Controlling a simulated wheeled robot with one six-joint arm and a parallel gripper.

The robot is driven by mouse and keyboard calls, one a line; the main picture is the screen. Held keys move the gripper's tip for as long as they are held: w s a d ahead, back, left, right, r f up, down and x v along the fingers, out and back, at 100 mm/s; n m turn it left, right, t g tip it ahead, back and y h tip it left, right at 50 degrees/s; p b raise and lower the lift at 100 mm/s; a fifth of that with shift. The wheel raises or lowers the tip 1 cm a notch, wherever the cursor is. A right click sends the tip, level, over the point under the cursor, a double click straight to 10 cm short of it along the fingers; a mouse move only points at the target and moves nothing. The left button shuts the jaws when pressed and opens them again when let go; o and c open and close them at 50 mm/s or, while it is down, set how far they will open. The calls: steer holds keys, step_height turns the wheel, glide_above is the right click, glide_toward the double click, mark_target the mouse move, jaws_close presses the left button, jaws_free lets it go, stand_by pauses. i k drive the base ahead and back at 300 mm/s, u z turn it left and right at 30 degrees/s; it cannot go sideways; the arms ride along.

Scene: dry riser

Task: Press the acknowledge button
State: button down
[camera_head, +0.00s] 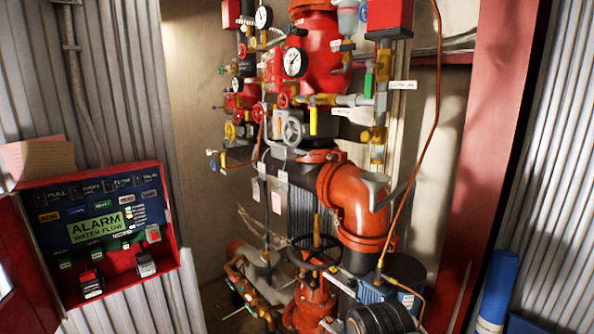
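The fire alarm panel (60,207) hangs on the corrugated wall at the left, in a red box with a dark face. Its green display (97,228) reads "ALARM WATER FLOW". Small coloured buttons and labels surround the display, among them a green button (101,206) above it and a red one (153,234) at the lower right. Their lettering is too small to tell which is the acknowledge button. Two switch-like parts (90,284) stick out along the panel's bottom. My gripper is not in view.
A red riser with gauges (295,62), valves and a large orange elbow pipe (358,207) fills the middle. A handwheel (314,251) sits low in front. A red column (491,130) stands at the right. A paper sheet (38,159) tops the panel.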

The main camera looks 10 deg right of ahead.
mark_target(53, 215)
steer(key=u, duration=1.15)
steer(key=k, duration=0.4)
steer(key=u, duration=0.3)
steer(key=i, duration=0.5)
steer(key=u, duration=0.05)
